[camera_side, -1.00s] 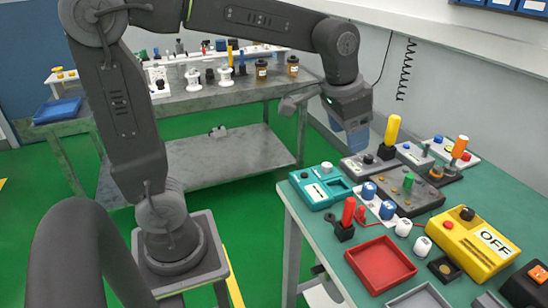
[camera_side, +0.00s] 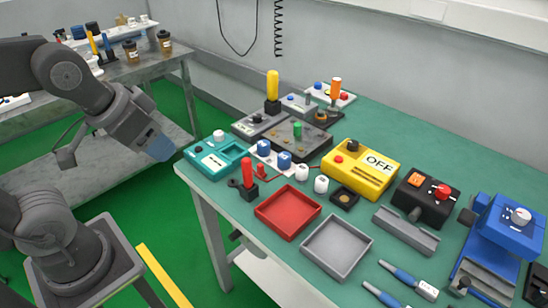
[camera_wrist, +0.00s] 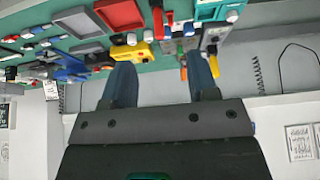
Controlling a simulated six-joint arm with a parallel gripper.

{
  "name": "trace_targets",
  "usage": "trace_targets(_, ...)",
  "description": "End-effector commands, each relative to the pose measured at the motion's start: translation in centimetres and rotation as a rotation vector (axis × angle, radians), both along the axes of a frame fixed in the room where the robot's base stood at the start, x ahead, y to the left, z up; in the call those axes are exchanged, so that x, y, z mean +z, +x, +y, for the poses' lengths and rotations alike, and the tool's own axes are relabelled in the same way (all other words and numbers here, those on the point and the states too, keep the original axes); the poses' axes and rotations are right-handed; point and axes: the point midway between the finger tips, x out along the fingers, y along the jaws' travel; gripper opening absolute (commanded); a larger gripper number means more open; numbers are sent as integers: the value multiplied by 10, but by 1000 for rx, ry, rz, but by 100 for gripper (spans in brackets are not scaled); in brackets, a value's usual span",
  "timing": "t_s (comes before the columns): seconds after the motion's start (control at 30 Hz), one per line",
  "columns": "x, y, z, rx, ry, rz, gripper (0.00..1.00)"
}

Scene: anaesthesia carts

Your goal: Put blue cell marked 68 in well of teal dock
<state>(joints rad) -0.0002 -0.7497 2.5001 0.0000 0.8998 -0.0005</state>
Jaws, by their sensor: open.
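The teal dock (camera_side: 199,163) stands at the near left corner of the green table, with a recess in its top and a white knob on it; it also shows in the wrist view (camera_wrist: 207,11). Two blue cells (camera_side: 284,160) (camera_side: 263,147) stand in a white holder just right of the dock. Their markings are too small to read. My gripper (camera_side: 160,148) is in the air left of the dock, off the table's edge, tilted down to the right. In the wrist view, its blue fingers (camera_wrist: 163,85) are apart with nothing between them.
Two white cells (camera_side: 321,184) stand right of the holder. A red-handled switch (camera_side: 248,175), a red tray (camera_side: 288,212), a grey tray (camera_side: 336,245) and a yellow OFF box (camera_side: 360,168) crowd the table. Tall yellow (camera_side: 272,88) and orange handles rise behind.

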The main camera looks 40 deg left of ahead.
Motion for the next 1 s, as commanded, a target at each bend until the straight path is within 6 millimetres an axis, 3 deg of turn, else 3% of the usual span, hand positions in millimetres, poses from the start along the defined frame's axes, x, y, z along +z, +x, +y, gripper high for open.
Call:
trace_targets(0.13,7,13,0,9,-5,21,54)
trace_targets(0.23,18,36,0,25,-13,60,54)
trace_targets(0.4,31,94,-1,67,-31,148,54)
trace_targets(0.57,27,153,-2,108,-44,229,54)
trace_targets(0.77,0,226,-4,163,-57,332,54)
trace_targets(1.0,-55,295,-6,223,-63,439,54)
